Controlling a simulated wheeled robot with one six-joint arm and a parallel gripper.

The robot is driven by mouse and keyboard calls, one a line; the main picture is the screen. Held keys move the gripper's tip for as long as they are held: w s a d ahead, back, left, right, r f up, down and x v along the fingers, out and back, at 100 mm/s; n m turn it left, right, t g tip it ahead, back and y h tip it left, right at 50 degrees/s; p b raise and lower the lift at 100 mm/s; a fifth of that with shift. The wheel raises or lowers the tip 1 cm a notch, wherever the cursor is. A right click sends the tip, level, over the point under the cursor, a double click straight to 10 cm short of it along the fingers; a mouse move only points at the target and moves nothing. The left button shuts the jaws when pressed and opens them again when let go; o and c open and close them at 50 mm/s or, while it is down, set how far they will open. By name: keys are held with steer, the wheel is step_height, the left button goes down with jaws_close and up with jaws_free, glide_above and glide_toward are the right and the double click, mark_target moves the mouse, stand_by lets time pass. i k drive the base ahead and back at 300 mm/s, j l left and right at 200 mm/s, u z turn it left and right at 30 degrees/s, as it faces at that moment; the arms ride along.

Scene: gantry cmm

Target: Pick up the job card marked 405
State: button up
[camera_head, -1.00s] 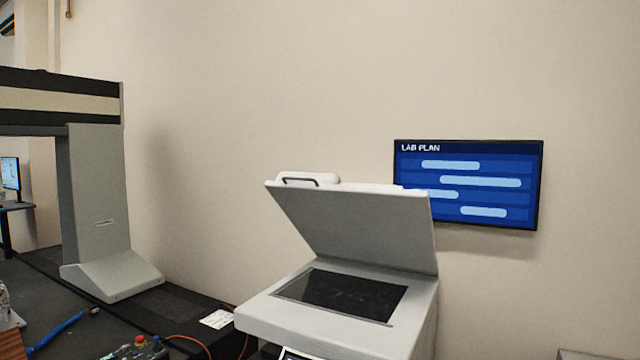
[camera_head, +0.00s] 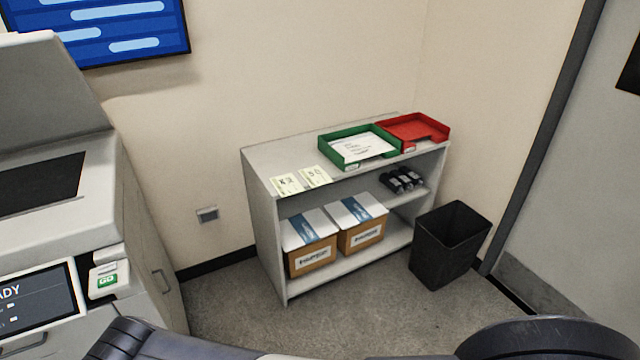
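Two small pale cards lie side by side on the top of the grey shelf unit, near its front left edge: a left card (camera_head: 287,184) and a right card (camera_head: 315,176). Both bear dark marks that are too small to read. A white sheet (camera_head: 362,147) with fine print lies in the green tray (camera_head: 340,133) on the same top. I cannot read 405 on any of them. My gripper is not in view; only dark parts of my own body show along the bottom edge.
The shelf unit (camera_head: 262,165) holds two cartons (camera_head: 311,258) and several dark items below. An empty-looking red tray (camera_head: 440,132) is beside the green one. A black bin (camera_head: 450,245) stands right of the unit. A machine with a screen (camera_head: 38,297) is at left. Grey floor lies between.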

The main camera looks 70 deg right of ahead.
mark_target(287, 185)
steer(key=z, duration=2.2)
